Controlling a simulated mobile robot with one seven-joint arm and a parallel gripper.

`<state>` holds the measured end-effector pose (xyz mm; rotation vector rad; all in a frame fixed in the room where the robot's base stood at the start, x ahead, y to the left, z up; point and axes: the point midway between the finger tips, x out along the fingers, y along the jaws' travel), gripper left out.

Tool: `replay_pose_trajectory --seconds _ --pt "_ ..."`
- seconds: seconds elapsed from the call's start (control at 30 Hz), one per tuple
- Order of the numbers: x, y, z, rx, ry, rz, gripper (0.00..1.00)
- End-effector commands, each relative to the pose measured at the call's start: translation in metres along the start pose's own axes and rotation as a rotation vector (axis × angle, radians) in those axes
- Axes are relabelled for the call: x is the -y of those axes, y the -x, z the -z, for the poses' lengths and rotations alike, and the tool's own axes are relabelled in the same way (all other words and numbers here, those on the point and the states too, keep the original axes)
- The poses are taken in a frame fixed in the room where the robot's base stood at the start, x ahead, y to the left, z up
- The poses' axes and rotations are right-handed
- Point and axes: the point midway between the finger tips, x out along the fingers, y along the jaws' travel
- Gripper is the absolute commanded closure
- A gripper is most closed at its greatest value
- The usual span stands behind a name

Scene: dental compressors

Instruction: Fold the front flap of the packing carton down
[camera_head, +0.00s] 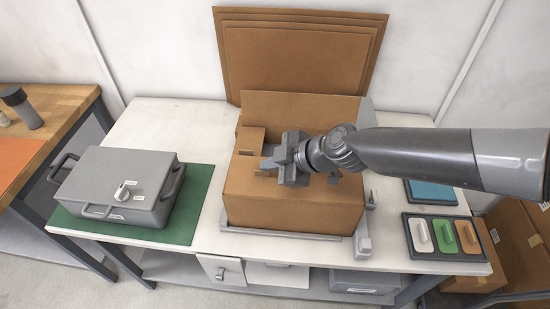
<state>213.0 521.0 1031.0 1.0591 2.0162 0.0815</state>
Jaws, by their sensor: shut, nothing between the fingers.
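The packing carton (290,216) stands open-side up on the white table, in the middle of the head view. Its back flap (300,104) stands up behind the opening. A smaller brown panel (251,137) stands at the left. A brown panel (243,182) slopes along the front left of the top; whether it is the front flap, and how far it is folded, I cannot tell. My gripper (267,163) is shut and empty, over the carton's top left, fingers pointing left. Contact is unclear. My arm hides the right part of the opening.
A grey case (118,180) sits on a green mat (190,215) to the left. A black tray (418,256) with coloured blocks lies at the right, near a blue panel (430,191). Flat cardboard sheets (300,48) lean on the wall. A grey frame (290,235) edges the carton's base.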

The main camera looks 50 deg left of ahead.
Motion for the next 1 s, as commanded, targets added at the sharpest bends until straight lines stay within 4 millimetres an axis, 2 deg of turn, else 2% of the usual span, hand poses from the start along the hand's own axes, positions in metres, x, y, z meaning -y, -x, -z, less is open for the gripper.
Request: replay_pose_trajectory --seconds 0.07,0.3,1.0 --pt "0.004 0.002 0.003 0.000 0.001 0.013 1.00" --pt "-0.013 0.029 0.026 0.002 0.000 0.000 1.00" --pt "-0.030 0.113 0.023 0.000 0.000 -0.001 1.00"
